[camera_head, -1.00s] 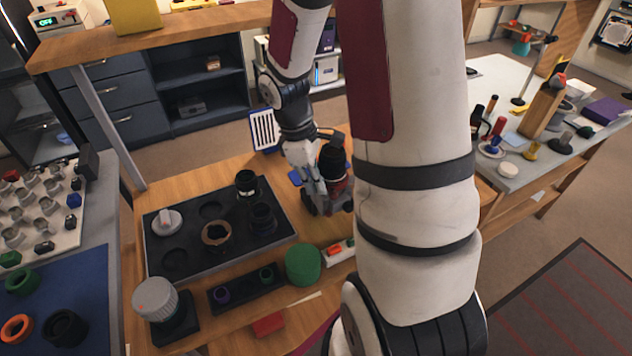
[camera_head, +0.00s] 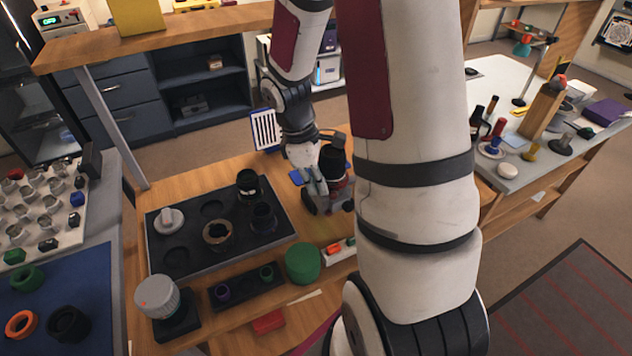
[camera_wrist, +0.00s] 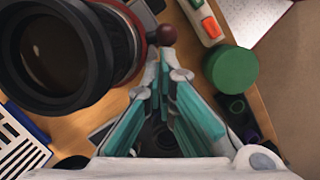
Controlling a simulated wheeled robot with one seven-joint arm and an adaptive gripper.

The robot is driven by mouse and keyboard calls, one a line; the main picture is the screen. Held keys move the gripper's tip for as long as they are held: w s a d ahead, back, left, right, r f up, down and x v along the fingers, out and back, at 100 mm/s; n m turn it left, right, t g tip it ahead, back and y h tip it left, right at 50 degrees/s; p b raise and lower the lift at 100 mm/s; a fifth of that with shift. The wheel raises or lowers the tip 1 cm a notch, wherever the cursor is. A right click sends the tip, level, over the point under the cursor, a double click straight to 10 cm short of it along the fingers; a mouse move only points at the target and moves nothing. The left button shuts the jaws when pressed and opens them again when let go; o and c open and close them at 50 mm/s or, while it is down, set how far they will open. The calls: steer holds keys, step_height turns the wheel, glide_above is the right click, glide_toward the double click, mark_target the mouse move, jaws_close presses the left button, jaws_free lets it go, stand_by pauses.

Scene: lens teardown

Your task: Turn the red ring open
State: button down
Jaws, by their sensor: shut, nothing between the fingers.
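The black lens (camera_head: 333,160) stands in a dark holder (camera_head: 330,204) on the wooden bench, with the red ring (camera_head: 342,184) around its lower part. A dark red ball knob (camera_wrist: 166,34) shows just beyond the fingertips. I cannot tell whether the fingers touch anything.
A black tray (camera_head: 180,261) with lens parts lies left of my gripper. A green round cap (camera_head: 303,264) and a small white block with red and green buttons (camera_head: 340,250) are in front of the holder. A blue-and-white slotted panel (camera_head: 265,130) stands behind.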

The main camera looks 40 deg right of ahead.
mark_target(335, 191)
steer(key=shift+s+n+p, duration=0.35)
steer(key=shift+n+p, duration=0.2)
steer(key=shift+n, duration=0.05)
steer(key=shift+s+d+n+t+h+p, duration=0.2)
steer(key=shift+s+d+n+p, duration=0.25)
steer(key=shift+n+p, duration=0.65)
steer(key=shift+s+d+n+t+h+p, duration=0.15)
steer(key=shift+s+d+n+t+p, duration=0.35)
steer(key=shift+n+p, duration=0.65)
steer(key=shift+s+d+n+t+h+p, duration=0.1)
steer(key=shift+s+d+n+h+p, duration=0.1)
steer(key=shift+s+n+p, duration=0.85)
steer(key=shift+w+b, duration=0.4)
steer(key=shift+w, duration=0.35)
steer(key=shift+w+a, duration=0.15)
steer(key=shift+w, duration=0.5)
